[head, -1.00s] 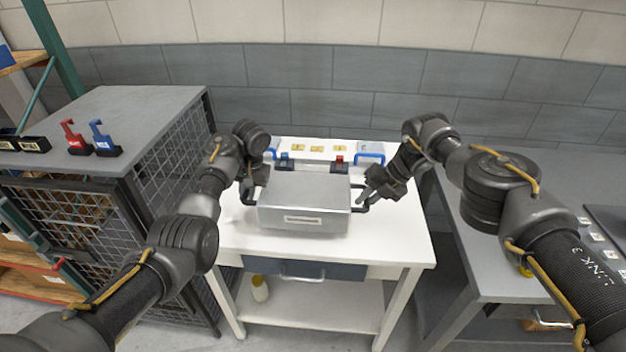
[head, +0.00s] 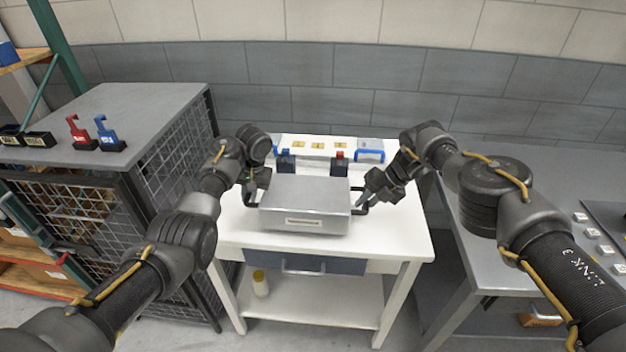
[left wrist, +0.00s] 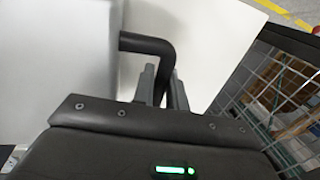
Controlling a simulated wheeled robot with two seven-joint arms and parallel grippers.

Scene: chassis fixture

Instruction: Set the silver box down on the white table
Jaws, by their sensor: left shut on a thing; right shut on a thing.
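The silver box (head: 304,203) is level over the front half of the white table (head: 400,232), with a black handle on each side. My left gripper (head: 251,196) is shut on the box's left handle. In the left wrist view the fingers (left wrist: 162,90) close around the black handle (left wrist: 150,45) beside the box's pale side (left wrist: 60,70). My right gripper (head: 363,203) is shut on the right handle. Whether the box's underside touches the tabletop cannot be told.
Behind the box stand blue and red-topped fixtures (head: 338,163) and a panel with yellow labels (head: 318,146). A grey mesh cabinet (head: 165,100) is at left and a grey bench (head: 560,180) at right. A bottle (head: 260,283) stands on the lower shelf.

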